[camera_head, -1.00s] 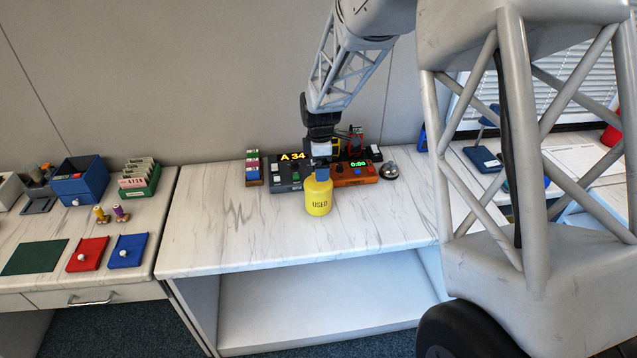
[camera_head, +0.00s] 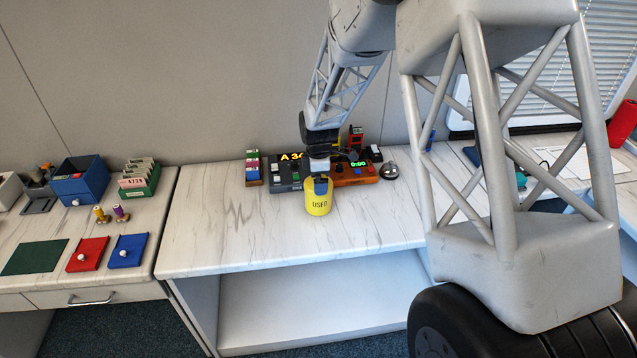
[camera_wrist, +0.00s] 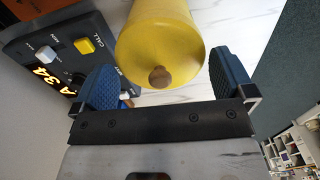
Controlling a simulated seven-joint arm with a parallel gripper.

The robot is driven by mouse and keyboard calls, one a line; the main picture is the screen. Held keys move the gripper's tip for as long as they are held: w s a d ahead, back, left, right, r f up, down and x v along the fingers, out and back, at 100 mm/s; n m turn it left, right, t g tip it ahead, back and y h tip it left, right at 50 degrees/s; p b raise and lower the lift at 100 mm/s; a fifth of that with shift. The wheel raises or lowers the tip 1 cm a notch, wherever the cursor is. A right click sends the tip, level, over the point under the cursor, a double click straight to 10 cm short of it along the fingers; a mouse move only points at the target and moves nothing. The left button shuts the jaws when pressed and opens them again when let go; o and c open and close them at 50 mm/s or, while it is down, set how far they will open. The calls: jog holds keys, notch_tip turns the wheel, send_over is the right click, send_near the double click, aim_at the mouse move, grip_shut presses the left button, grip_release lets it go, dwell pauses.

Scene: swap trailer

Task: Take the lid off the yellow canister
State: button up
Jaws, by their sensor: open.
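The yellow canister (camera_head: 318,203), marked "USED", stands upright on the white marbled counter (camera_head: 225,225). In the wrist view the canister (camera_wrist: 160,20) shows its yellow lid (camera_wrist: 160,55) with a round brown knob (camera_wrist: 160,77) facing the camera. My gripper (camera_wrist: 168,85) is open, with a blue finger on each side of the knob and lid edge. The fingers hold nothing, and gaps show between them and the knob. In the head view my gripper (camera_head: 320,180) is over the canister's top and hides most of the lid.
A dark display box (camera_head: 285,175) and an orange timer box (camera_head: 355,173) stand close behind the canister. A silver bell (camera_head: 389,171) is to their right. A small colored rack (camera_head: 253,168) stands at left. The counter's front left is clear.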

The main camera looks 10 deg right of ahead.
dwell(0.4)
jog(key=c, duration=1)
